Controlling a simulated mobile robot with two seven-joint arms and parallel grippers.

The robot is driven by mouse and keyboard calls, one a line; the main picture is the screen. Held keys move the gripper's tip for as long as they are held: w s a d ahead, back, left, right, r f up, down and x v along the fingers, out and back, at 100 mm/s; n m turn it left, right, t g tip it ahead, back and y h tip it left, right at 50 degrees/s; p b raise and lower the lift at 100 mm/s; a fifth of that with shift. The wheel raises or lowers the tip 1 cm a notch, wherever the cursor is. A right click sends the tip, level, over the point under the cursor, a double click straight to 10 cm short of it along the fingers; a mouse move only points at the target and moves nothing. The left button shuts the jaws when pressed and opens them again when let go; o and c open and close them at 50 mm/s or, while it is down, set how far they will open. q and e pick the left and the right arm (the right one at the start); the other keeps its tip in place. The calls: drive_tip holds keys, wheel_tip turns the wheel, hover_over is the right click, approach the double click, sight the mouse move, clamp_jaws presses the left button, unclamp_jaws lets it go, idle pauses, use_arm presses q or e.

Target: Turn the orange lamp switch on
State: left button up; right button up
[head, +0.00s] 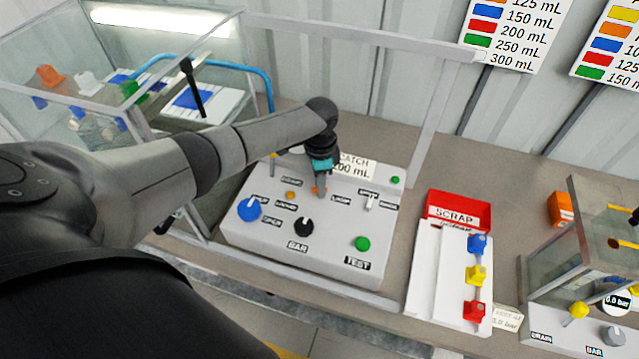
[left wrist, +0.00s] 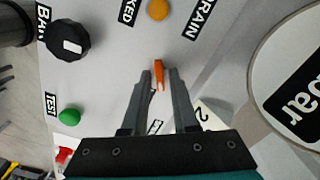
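The orange lamp switch (head: 316,190) is a small lever on the sloped grey control panel (head: 240,232), left of the LAMP label. It also shows in the left wrist view (left wrist: 158,74), between the fingertips. My left gripper (head: 321,190) reaches down over the panel at the switch. In the left wrist view its two fingers (left wrist: 160,76) are apart, one on each side of the orange lever, with a narrow gap visible at each side. The fingers partly hide the switch in the head view. My right gripper is not in view.
The panel also holds a blue knob (head: 249,209), a black knob (head: 303,226), a green button (head: 362,243), a small orange light (head: 290,195) and a white switch (head: 370,201). A red scrap bin (head: 458,211) stands to the right. A transparent enclosure is behind left.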

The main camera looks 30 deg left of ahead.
use_arm(q)
drive_tip(key=shift+o, duration=1)
wheel_tip(320, 180, up, 15)
drive_tip(key=p, duration=0.1)
drive_tip(key=shift+s, duration=0.1)
